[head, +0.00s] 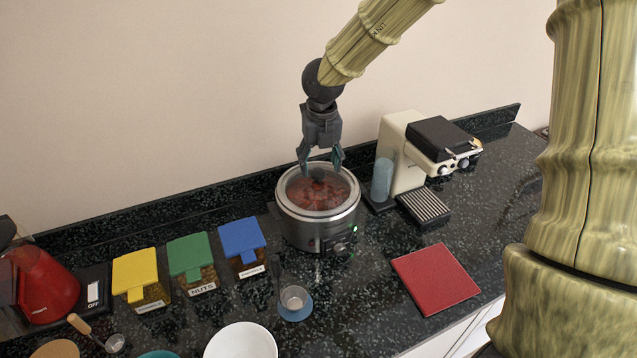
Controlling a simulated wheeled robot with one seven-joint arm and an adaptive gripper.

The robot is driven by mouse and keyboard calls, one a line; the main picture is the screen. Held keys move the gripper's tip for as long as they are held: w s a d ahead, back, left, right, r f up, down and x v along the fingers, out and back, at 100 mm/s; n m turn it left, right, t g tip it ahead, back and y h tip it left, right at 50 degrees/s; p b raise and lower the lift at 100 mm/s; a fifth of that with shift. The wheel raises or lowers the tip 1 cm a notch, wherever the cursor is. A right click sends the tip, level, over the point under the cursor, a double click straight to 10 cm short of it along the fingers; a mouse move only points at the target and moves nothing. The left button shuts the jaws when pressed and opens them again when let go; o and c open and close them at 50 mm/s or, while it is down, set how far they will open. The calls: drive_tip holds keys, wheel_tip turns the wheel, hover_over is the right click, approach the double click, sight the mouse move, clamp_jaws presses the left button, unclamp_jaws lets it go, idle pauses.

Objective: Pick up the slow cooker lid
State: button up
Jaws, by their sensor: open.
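The slow cooker lid (298,191) is a round clear lid with a dark knob (317,174) in its middle. It sits on the silver slow cooker (305,233), and red food shows through it. My gripper (320,167) is open and points down over the lid. In the picture its two fingers stand to the left and right of the knob, with the tips near the knob's height. I cannot tell whether they touch anything.
A cream coffee machine (399,150) stands close on the right. Yellow, green and blue lidded boxes (188,252) stand to the left, with a red kettle (43,285) beyond. A small cup (293,298), a white bowl (241,342) and a red board (435,278) lie in front. The wall is behind.

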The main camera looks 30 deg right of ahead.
sight(318, 171)
drive_tip(key=f, duration=0.1)
drive_tip(key=f+p, duration=0.1)
drive_tip(key=shift+w+a+f, duration=0.15)
drive_tip(key=shift+w+f, duration=0.2)
drive_tip(key=shift+f, duration=0.05)
drive_tip(key=shift+s+f, duration=0.1)
drive_tip(key=shift+f, duration=0.4)
drive_tip(key=c, duration=1.2)
clamp_jaws()
drive_tip(key=shift+r, duration=0.2)
